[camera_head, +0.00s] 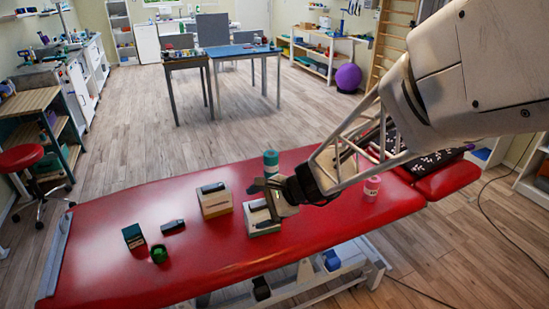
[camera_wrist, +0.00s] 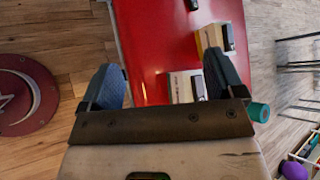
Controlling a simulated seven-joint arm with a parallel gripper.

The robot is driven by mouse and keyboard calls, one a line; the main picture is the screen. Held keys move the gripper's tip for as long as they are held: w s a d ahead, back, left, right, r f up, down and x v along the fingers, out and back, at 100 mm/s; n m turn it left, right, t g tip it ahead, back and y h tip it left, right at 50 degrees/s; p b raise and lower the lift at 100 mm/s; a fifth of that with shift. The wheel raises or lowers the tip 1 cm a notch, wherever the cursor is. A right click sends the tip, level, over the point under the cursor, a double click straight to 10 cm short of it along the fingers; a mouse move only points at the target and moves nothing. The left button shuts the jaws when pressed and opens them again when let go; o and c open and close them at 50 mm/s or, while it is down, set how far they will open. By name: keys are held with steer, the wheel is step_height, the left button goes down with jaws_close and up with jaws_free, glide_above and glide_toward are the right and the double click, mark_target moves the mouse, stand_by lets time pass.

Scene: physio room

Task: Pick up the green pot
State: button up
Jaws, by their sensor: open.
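A small round green pot (camera_head: 159,254) stands on the red padded table (camera_head: 100,280), near its front left, just below a dark green box. I cannot make out the pot in the wrist view.
A dark green box (camera_head: 133,236), a black object (camera_head: 173,226) and a wooden box (camera_head: 215,200) with a dark item on top lie between pot and gripper or beside the pot.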

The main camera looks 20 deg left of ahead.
steer(key=s+a+f+m+y, duration=0.1)
steer(key=a+f+m, duration=0.2)
steer(key=a+f, duration=0.45)
steer(key=s+a+f+m+y, duration=0.15)
steer(key=a+f, duration=0.25)
steer(key=a, duration=0.6)
steer(key=m+t, duration=0.1)
steer(key=m, duration=0.4)
glide_toward(152, 250)
steer(key=shift+d+f+y, duration=0.2)
steer(key=shift+f+y, duration=0.05)
steer(key=shift+f, duration=0.05)
steer(key=shift+x, duration=1.3)
steer(key=shift+a, duration=0.15)
steer(key=shift+x, duration=2.5)
steer(key=shift+w+f, duration=0.1)
steer(key=c, duration=1)
